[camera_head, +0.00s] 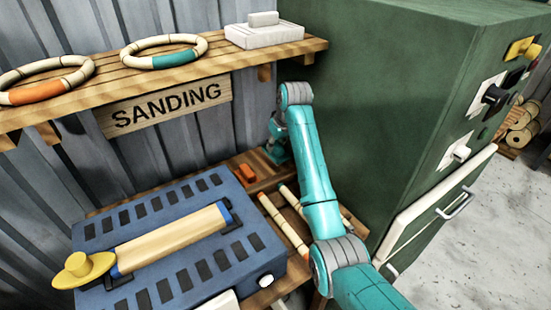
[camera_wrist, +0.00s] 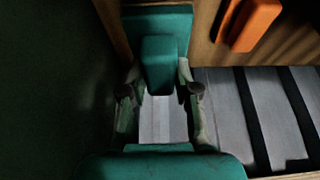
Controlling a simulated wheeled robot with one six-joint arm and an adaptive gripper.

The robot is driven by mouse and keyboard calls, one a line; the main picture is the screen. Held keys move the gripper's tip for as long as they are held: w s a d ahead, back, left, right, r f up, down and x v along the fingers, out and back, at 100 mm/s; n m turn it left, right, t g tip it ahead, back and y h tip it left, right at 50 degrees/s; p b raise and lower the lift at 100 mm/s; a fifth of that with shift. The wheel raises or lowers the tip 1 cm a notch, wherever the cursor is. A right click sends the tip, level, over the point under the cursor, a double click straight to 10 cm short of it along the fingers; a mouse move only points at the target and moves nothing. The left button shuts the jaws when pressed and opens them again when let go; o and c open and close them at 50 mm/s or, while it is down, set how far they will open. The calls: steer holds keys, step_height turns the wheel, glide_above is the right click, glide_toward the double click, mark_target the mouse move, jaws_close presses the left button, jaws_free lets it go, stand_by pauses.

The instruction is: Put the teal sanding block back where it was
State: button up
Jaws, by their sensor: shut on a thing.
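The teal sanding block (camera_wrist: 160,62) is in the wrist view, a slab with a raised grip that sits between my fingers. My gripper (camera_wrist: 160,90) is shut on that grip, one finger on each side. In the head view my gripper (camera_head: 277,136) is at the back of the bench, beside the green cabinet. There the block is small and hard to tell from my teal arm. Whether its underside touches the wood is hidden.
An orange block (camera_head: 245,173) lies just left of my gripper; it also shows in the wrist view (camera_wrist: 255,22). The green cabinet (camera_head: 400,90) stands close on the right. A shelf (camera_head: 215,62) with rings and a white block is above. A blue slotted machine (camera_head: 180,260) fills the front left.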

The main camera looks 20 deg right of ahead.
mark_target(280, 148)
steer(key=shift+f, duration=2.9)
steer(key=shift+f, duration=0.1)
steer(key=o, duration=1)
steer(key=v, duration=1.1)
steer(key=shift+s+r, duration=0.15)
steer(key=shift+r, duration=0.2)
steer(key=shift+s+r, duration=0.1)
steer(key=shift+r, duration=0.15)
